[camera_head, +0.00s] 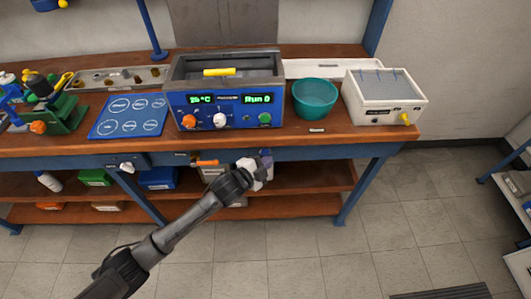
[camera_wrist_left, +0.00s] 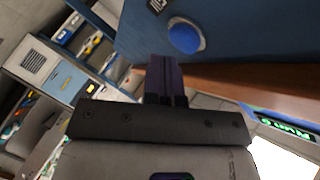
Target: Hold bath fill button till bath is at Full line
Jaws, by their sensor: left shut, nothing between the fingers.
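The bath (camera_head: 180,100) is a blue-fronted unit with a dark tank on the wooden bench top. Its green displays read about 26 °C and "Run 0". The water level and Full line cannot be made out. A round blue button (camera_wrist_left: 184,37) with a pale rim sits on a blue panel, apparently the bench's front rail; its label is unreadable. My left gripper (camera_head: 266,160) is at the rail, below the bath's right side. In the left wrist view its dark fingers (camera_wrist_left: 166,66) are shut and empty, pointing toward the panel just below the button. Contact cannot be confirmed. My right gripper is out of view.
A teal bowl (camera_head: 315,98) and a white box (camera_head: 383,98) stand right of the bath. A blue mat (camera_head: 128,116) lies left. An orange handle (camera_head: 206,162) is on the rail, left of my gripper. Lower shelves hold bins. The floor in front is clear.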

